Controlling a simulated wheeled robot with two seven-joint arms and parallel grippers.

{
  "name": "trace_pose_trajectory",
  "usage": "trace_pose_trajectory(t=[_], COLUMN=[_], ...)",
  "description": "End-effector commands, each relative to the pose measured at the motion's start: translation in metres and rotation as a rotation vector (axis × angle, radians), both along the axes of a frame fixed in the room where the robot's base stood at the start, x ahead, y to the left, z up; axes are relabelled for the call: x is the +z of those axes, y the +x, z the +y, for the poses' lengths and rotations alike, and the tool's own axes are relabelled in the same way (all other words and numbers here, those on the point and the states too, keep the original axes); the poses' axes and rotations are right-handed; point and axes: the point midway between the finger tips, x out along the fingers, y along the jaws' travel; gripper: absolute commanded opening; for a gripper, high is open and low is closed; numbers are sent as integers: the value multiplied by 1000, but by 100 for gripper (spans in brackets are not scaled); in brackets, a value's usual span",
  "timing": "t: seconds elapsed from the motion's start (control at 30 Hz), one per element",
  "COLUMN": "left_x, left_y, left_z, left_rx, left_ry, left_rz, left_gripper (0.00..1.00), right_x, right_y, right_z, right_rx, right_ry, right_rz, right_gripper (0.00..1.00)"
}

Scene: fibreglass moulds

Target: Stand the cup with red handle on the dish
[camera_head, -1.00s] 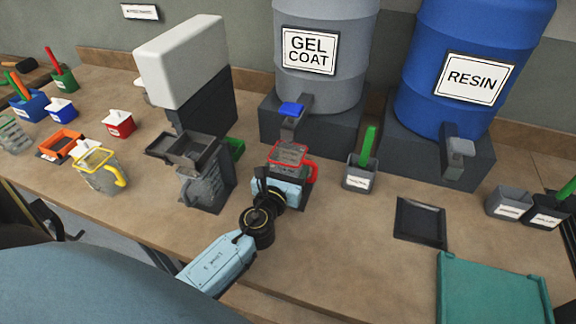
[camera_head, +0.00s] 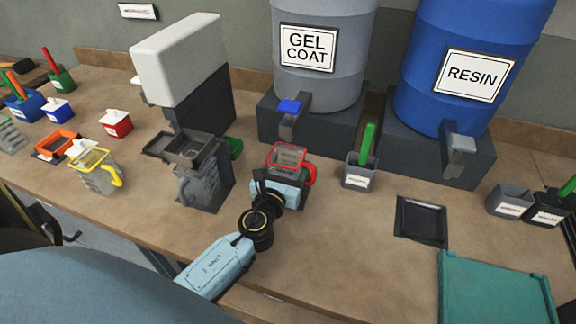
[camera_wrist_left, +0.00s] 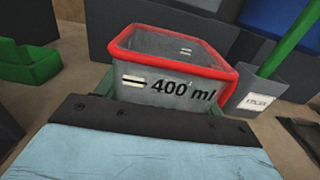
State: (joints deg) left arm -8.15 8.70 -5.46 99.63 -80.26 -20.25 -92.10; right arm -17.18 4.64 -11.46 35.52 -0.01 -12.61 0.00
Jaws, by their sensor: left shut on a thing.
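The cup with red handle (camera_head: 288,158) is a grey see-through cup with a red rim, in front of the gel coat drum's tap. My left gripper (camera_head: 278,188) is shut on its near side, and the cup is upright. In the left wrist view the cup (camera_wrist_left: 165,80) shows "400 ml" on its wall, and the gripper's fingertips are mostly hidden. I cannot tell whether its base touches the bench. The dish (camera_head: 421,221), a shallow black square tray, lies empty to the right. My right gripper is not in view.
A grey pot with a green handle (camera_head: 360,170) stands just right of the cup. The grey drum (camera_head: 320,80) and blue drum (camera_head: 455,75) stand behind.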

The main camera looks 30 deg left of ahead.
Motion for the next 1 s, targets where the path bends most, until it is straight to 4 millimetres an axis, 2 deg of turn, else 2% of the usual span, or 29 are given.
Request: trace_pose_trajectory(t=[0.13, 0.17, 0.33, 0.6, 0.73, 0.87, 1.0], left_x=[-3, -2, -2, -2, -3, -3, -4], left_y=[0, 0, 0, 0, -8, -27, -57], left_z=[0, 0, 0, 0, -2, -7, -14], left_rx=[0, 0, 0, 0, -1, -1, -1], left_ry=[0, 0, 0, 0, 0, -2, -2], left_rz=[-1, -1, 0, 1, 1, 3, 4], left_gripper=[44, 71, 92, 92, 92, 92, 92], right_x=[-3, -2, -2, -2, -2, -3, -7], right_y=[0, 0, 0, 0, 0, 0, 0], right_z=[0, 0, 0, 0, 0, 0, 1], right_rx=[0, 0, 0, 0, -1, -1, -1], right_ry=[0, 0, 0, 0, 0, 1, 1], right_rz=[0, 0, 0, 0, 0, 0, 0], right_gripper=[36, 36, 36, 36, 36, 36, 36])
